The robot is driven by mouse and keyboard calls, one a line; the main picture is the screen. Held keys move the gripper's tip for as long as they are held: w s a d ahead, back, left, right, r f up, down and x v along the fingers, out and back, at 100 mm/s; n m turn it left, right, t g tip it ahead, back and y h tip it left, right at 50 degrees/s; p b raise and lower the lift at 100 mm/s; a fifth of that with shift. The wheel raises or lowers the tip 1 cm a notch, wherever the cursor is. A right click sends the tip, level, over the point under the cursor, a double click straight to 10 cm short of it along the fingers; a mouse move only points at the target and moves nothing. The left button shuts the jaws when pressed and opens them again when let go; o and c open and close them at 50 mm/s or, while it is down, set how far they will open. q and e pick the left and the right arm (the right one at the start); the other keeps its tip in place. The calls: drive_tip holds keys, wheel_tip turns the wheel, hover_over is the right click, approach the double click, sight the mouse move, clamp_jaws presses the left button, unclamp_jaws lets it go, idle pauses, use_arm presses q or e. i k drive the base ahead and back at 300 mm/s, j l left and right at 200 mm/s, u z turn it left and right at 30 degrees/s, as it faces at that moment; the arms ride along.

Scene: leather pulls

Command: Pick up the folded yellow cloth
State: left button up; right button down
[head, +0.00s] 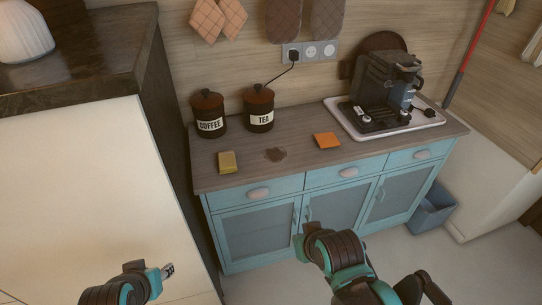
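A small yellow block-like piece (228,162) lies near the left front of the wooden counter. A flat, folded-looking orange square (327,140) lies farther right, near the middle. I cannot tell for sure which of these is the folded yellow cloth. My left gripper (168,270) is low at the lower left, in front of the white cabinet side and away from both pieces. My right gripper (299,246) is in front of the blue cabinet doors, below the counter top. Neither gripper touches either piece. The fingers are too small or hidden to show their opening.
A brown stain (275,154) lies between the two pieces. Coffee (209,114) and tea (259,109) canisters stand behind. A coffee machine (385,85) stands on a tray (432,119) at right. A tall cabinet (85,170) borders the counter's left.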

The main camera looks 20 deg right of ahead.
sight(227, 161)
drive_tip(key=k+u, duration=0.1)
drive_tip(key=k, duration=0.55)
drive_tip(key=i+l+u, duration=0.1)
drive_tip(key=u, duration=2)
drive_tip(key=l, duration=0.45)
drive_tip(key=k+l+u, duration=0.1)
drive_tip(key=l, duration=0.35)
drive_tip(key=k+l, duration=0.15)
drive_tip(key=l, duration=0.25)
drive_tip(key=l+u, duration=0.1)
drive_tip(key=l, duration=0.35)
drive_tip(key=k+l, duration=0.15)
drive_tip(key=l, duration=0.3)
drive_tip(key=k+l+u, duration=0.1)
drive_tip(key=l, duration=0.35)
